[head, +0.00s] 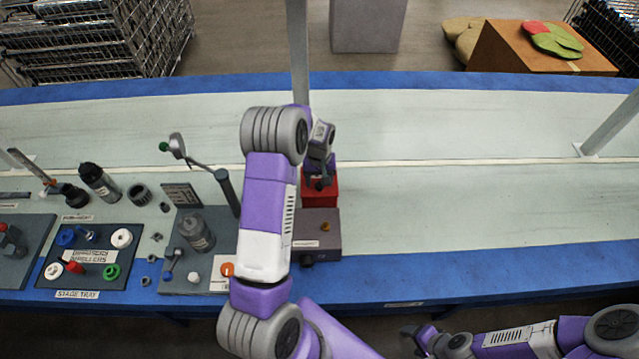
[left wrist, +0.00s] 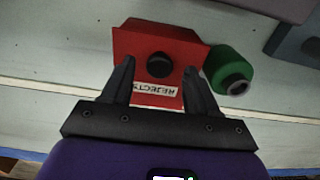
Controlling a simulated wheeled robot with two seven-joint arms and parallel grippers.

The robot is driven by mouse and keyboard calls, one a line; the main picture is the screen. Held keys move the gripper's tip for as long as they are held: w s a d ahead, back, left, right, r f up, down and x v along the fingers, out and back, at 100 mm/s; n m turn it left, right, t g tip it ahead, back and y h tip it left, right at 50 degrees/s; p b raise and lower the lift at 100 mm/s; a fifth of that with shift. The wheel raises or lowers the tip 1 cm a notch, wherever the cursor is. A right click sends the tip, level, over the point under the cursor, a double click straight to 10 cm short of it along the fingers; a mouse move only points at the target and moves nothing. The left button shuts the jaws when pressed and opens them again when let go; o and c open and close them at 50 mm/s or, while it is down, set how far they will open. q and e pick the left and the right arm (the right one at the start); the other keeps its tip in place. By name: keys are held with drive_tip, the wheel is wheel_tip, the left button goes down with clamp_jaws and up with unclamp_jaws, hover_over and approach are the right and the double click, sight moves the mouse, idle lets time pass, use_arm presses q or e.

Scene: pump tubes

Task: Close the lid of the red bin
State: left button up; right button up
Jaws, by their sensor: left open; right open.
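The red bin (head: 321,198) stands on the pale table near the middle of the head view, mostly hidden by my left arm and hand. In the left wrist view the red bin (left wrist: 140,40) shows a white label reading REJECTS (left wrist: 156,88) and a round black knob (left wrist: 159,65). I cannot tell the lid's exact angle. My left gripper (left wrist: 159,67) is open, its fingers on either side of the knob in the picture; contact cannot be told. In the head view my left gripper (head: 320,183) is at the bin. My right gripper (head: 410,332) is open and empty at the bottom edge.
A green cylinder (left wrist: 229,72) is beside the bin in the left wrist view. The table right of the bin is clear.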

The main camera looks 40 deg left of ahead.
use_arm(q)
drive_tip(key=shift+f, duration=0.7)
clamp_jaws()
